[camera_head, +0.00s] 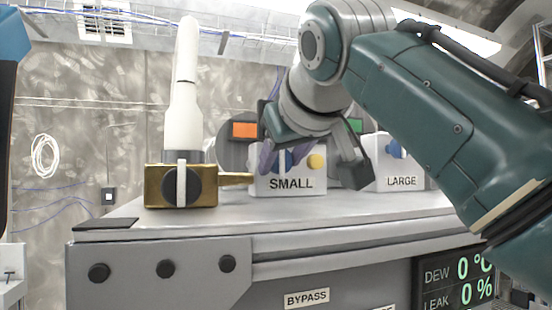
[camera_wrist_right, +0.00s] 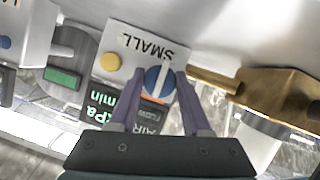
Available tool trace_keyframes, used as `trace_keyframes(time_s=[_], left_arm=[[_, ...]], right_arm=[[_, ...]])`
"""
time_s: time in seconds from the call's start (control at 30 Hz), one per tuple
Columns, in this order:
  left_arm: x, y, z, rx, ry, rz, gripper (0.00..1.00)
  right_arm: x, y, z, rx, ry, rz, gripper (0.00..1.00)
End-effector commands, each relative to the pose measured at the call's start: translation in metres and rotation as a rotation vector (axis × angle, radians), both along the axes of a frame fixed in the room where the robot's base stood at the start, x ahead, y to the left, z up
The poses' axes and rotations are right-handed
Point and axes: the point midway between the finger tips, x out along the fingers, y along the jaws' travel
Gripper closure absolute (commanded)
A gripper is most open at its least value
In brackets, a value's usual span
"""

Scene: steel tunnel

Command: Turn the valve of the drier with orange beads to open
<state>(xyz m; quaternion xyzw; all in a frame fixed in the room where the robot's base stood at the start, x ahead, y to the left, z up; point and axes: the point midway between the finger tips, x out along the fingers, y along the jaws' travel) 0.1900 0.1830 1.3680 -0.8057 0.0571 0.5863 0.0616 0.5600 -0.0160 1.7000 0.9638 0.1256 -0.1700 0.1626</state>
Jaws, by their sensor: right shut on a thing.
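A white box marked SMALL (camera_head: 305,185) stands on the grey bench, with a blue round knob (camera_wrist_right: 156,80) on its front. The knob carries a white bar. In the right wrist view my right gripper (camera_wrist_right: 158,76) has its two purple fingers on either side of this knob, shut on it. In the head view this gripper (camera_head: 280,157) partly hides the knob. Behind the box, a grey round drier shows an orange window (camera_head: 244,130). A green window (camera_head: 355,125) shows further right. My left gripper is out of view.
A brass block (camera_head: 153,186) with a black knob and white bar stands left, under an upright white cylinder (camera_head: 183,110). Its brass pipe runs to the SMALL box. A LARGE box (camera_head: 401,182) stands right. A display (camera_head: 455,281) reads DEW 0 and LEAK 0.

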Motion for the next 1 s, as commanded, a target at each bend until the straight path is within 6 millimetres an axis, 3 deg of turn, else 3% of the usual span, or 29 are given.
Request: trace_keyframes(time_s=[1.0], left_arm=[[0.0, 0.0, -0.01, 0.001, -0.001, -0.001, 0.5]], right_arm=[[0.0, 0.002, -0.001, -0.546, -0.178, 0.001, 1.0]])
